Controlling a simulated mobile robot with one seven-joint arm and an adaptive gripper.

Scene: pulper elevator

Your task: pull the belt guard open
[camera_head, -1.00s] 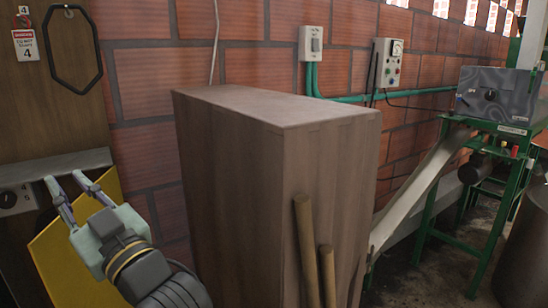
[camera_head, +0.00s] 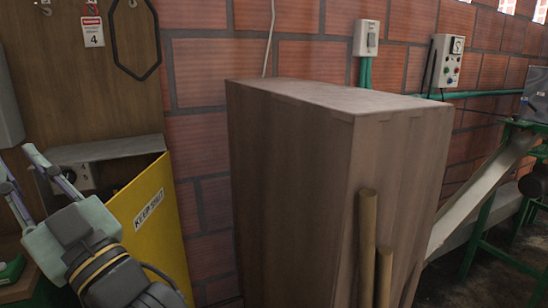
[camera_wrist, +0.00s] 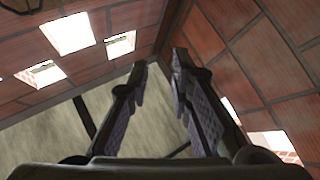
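The belt guard (camera_head: 152,225) is a yellow panel with a "KEEP SHUT" label at the lower left of the head view. It stands swung out at an angle below a grey housing (camera_head: 112,149), with a gap at its left side. My gripper (camera_head: 15,160) is left of the guard, pointing up and left, and looks apart from it. In the wrist view, the two fingers (camera_wrist: 160,65) are spread with nothing between them. The guard cannot be made out there. My gripper hides part of the guard's lower left.
A tall wooden cabinet (camera_head: 290,170) stands to the right, with two wooden poles (camera_head: 368,240) at its front. A black hexagonal loop (camera_head: 135,40) hangs on the wooden board. A green-legged machine (camera_head: 500,200) is at far right.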

